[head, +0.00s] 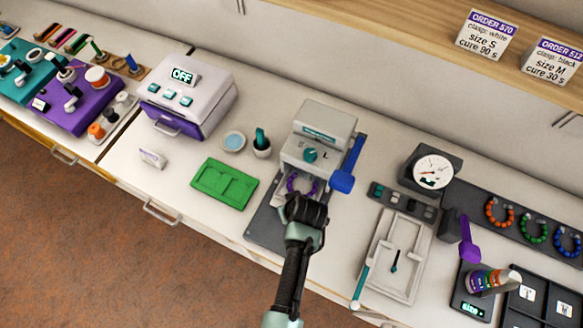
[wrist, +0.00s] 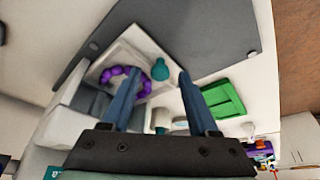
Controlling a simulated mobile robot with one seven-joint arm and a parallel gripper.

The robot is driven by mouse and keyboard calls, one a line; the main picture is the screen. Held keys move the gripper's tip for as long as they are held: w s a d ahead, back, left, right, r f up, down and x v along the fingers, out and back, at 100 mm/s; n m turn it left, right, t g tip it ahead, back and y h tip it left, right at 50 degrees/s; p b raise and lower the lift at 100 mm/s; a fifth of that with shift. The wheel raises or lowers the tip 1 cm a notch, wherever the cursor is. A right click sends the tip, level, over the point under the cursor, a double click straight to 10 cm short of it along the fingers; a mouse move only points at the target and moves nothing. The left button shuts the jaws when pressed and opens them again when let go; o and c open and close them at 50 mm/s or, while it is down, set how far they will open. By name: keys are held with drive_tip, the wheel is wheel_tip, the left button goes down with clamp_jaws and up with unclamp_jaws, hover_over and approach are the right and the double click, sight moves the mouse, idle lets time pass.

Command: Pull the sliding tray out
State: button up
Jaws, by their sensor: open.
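The sliding tray (wrist: 146,42) is pale, with a purple bead ring (wrist: 112,73) and a teal knob (wrist: 161,69) on it in the wrist view. In the head view the purple ring (head: 292,183) shows at the front of the grey-white press (head: 318,118), just beyond my gripper (head: 303,200). My gripper (wrist: 158,78) is open, its two blue-grey fingers spread, and the teal knob appears between the fingertips. I cannot tell whether the fingers touch it. In the head view my gripper hides most of the tray.
The press stands on a dark base plate (head: 262,222), with a blue lever (head: 345,180) at its right. A green tray (head: 224,181) lies to the left. A white jig (head: 402,250) and a dial gauge (head: 433,171) are to the right.

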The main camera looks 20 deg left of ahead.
drive_tip(key=shift+w+a+f, duration=0.1)
drive_tip(key=shift+f, duration=0.1)
drive_tip(key=shift+c, duration=0.2)
clamp_jaws()
idle(1.2)
